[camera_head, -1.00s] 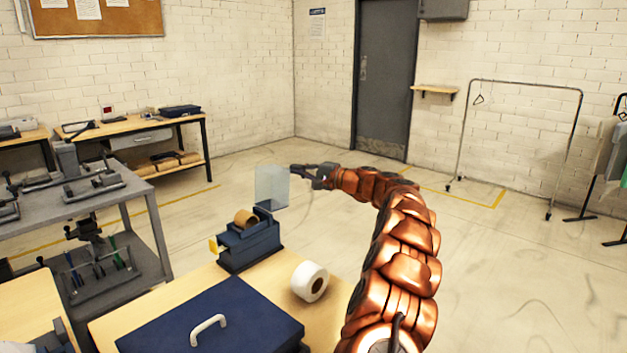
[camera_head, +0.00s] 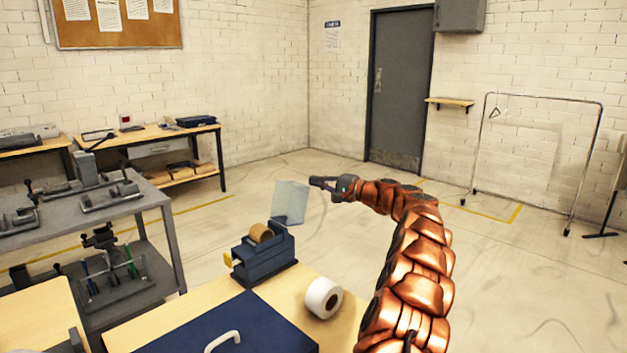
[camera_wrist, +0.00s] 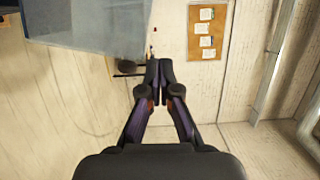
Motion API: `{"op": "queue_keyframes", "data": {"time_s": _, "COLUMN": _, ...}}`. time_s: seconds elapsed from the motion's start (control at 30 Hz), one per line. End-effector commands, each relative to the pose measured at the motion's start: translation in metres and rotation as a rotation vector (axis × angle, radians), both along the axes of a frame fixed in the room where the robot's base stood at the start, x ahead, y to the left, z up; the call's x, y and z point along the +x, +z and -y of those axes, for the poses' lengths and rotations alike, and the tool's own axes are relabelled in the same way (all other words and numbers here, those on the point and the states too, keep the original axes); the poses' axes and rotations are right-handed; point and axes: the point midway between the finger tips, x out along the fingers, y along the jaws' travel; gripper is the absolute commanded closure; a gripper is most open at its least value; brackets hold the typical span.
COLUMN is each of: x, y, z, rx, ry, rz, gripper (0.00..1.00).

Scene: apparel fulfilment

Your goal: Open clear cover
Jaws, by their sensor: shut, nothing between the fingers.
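The clear cover (camera_head: 290,203) is a pale see-through panel. It stands raised, slightly slanted, at the back of a dark blue machine (camera_head: 264,262) that holds a brown roll (camera_head: 261,233). My gripper (camera_head: 314,183) is shut and empty at the cover's upper right edge; whether it touches the cover I cannot tell. In the wrist view the fingertips (camera_wrist: 159,66) are together, and the cover (camera_wrist: 92,24) fills the upper left, just beside and beyond them. The cover's lower edge is partly hidden behind the machine.
A white roll (camera_head: 323,297) and a dark blue case (camera_head: 215,330) with a white handle share the wooden table (camera_head: 285,290). A grey shelf cart (camera_head: 165,235) stands to the left. The floor behind the table is open.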

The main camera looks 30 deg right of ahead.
Motion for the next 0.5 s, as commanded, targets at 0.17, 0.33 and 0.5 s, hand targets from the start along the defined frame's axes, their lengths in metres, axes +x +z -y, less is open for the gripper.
{"op": "queue_keyframes", "data": {"time_s": 0.17, "x": 0.003, "y": 0.001, "z": 0.007, "rx": -0.002, "ry": 0.000, "rz": -0.001, "gripper": 1.00}}
{"op": "queue_keyframes", "data": {"time_s": 0.33, "x": 0.005, "y": 0.001, "z": 0.013, "rx": -0.001, "ry": 0.001, "rz": 0.000, "gripper": 1.00}}
{"op": "queue_keyframes", "data": {"time_s": 0.5, "x": -0.009, "y": 0.000, "z": 0.024, "rx": 0.000, "ry": 0.002, "rz": 0.001, "gripper": 1.00}}
